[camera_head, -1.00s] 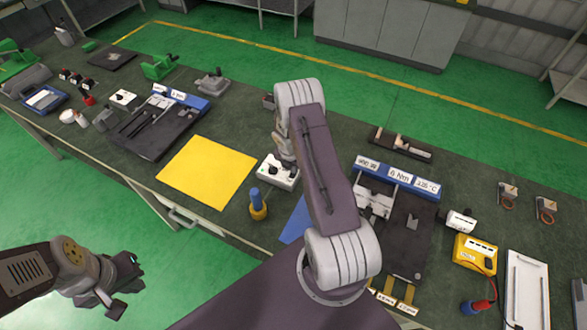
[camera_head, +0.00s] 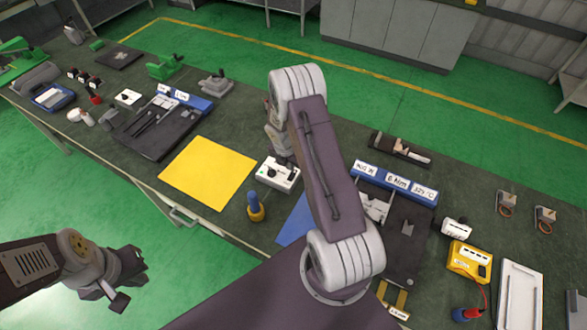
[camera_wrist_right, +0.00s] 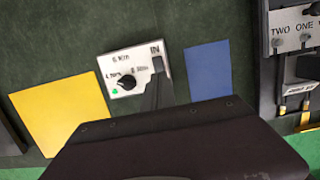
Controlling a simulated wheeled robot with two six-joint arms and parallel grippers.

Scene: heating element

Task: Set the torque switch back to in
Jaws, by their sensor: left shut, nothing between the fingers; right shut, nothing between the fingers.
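The torque switch box (camera_head: 280,173) is a small white unit on the dark green bench mat, just right of the yellow sheet. In the right wrist view, its white face (camera_wrist_right: 120,63) carries a black knob (camera_wrist_right: 127,82), torque labels and a green light. A dark switch piece (camera_wrist_right: 158,64) sits under the label IN. My right gripper (camera_wrist_right: 157,80) is shut and empty, its dark fingers close to that piece; contact cannot be told. In the head view, the right gripper (camera_head: 284,150) is partly hidden by my arm. My left gripper (camera_head: 122,282) is shut and empty, off the bench's front edge.
A yellow sheet (camera_head: 207,173) lies left of the box and a blue sheet (camera_head: 295,222) right of it. A blue-and-yellow bottle-like item (camera_head: 255,206) stands in front. A labelled fixture (camera_head: 397,183) is to the right; another dark fixture (camera_head: 158,134) is to the left.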

